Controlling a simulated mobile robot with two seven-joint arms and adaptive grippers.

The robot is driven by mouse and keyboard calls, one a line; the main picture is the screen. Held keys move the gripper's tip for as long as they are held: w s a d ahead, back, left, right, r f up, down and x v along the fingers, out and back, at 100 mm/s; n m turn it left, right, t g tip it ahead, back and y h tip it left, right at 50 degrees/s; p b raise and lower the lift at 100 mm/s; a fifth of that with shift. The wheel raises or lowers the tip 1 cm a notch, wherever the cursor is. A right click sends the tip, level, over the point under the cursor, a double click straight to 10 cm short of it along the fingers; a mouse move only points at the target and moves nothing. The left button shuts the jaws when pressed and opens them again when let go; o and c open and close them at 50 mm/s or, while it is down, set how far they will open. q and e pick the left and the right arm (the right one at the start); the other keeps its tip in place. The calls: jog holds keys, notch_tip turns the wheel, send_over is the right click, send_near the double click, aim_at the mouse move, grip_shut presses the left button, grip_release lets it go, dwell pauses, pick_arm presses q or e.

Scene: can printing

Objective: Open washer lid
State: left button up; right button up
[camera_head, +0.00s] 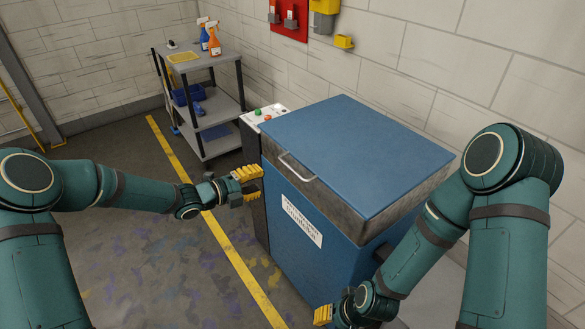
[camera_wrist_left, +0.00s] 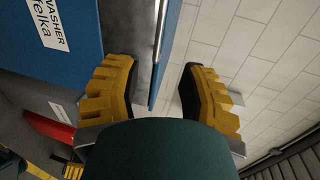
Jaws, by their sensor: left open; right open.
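The washer (camera_head: 295,250) is a blue box with a white label on its front. Its blue lid (camera_head: 355,145) lies shut on top, above a dark grey metal band. A metal bar handle (camera_head: 298,166) is on the lid's front edge. My left gripper (camera_head: 255,184) is open and empty, left of the handle and apart from it in the head view. In the left wrist view, the handle (camera_wrist_left: 161,30) and the lid's blue edge show ahead between the open fingers (camera_wrist_left: 157,88). My right gripper (camera_head: 324,317) is low near the washer's front, partly cut off by the frame.
A grey cart (camera_head: 203,98) with orange and blue spray bottles and a yellow tray stands behind left. A control panel (camera_head: 264,114) with buttons is left of the washer. A brick wall is close behind. The floor at left, with a yellow line (camera_head: 205,215), is clear.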

aim_at(292, 171)
pick_arm(q)
jog(key=b+x, duration=0.1)
jog(key=x, duration=1.1)
jog(key=shift+w+d+f, duration=0.1)
jog(key=shift+w+d, duration=0.1)
jog(key=shift+d, duration=0.15)
jog(key=shift+c, duration=0.4)
grip_shut()
